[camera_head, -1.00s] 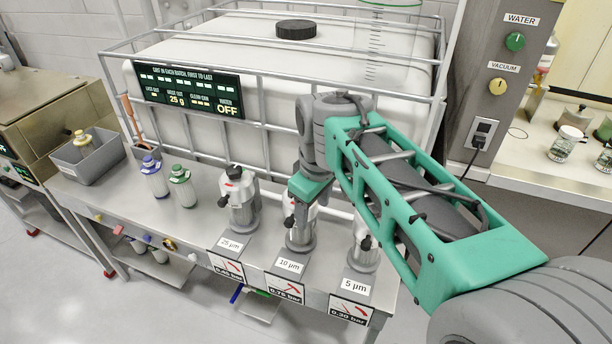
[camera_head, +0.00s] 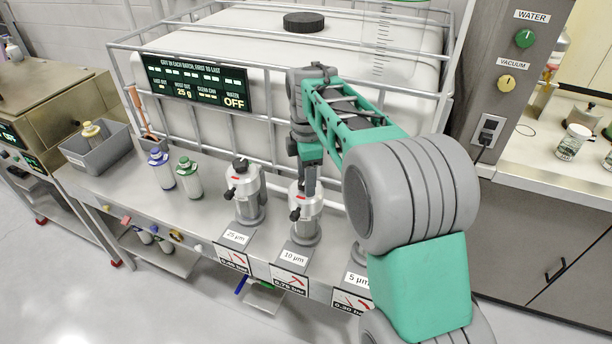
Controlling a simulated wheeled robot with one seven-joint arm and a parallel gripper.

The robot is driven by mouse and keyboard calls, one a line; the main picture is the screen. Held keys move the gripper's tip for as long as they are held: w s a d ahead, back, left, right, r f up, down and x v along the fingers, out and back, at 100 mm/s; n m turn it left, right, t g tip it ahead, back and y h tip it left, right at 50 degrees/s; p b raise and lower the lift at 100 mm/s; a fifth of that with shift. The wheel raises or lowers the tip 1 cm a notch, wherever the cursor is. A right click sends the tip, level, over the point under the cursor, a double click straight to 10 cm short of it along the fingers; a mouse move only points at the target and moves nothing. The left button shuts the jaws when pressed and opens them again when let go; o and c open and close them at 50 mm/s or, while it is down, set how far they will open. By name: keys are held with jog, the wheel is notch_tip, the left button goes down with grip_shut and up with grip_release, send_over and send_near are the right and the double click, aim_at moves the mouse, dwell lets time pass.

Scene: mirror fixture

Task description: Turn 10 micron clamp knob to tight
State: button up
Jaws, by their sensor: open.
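The 10 µm filter unit (camera_head: 305,228) is a silver housing behind its white "10 µm" label (camera_head: 294,257), in the middle of the row of three. A black knob (camera_head: 295,214) sticks out from its left side. My gripper (camera_head: 310,188) points down at the top of this unit, with its dark fingers at the lid. I cannot tell whether the fingers touch the unit. The gripper is open.
The 25 µm unit (camera_head: 246,205) stands to the left with a black top knob (camera_head: 240,165). The 5 µm unit's label (camera_head: 358,279) is at the right, its housing mostly behind my arm. A caged white tank (camera_head: 270,65) stands behind. Blue-capped (camera_head: 159,178) and green-capped (camera_head: 188,180) bottles stand left.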

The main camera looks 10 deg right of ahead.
grip_shut()
dwell(0.6)
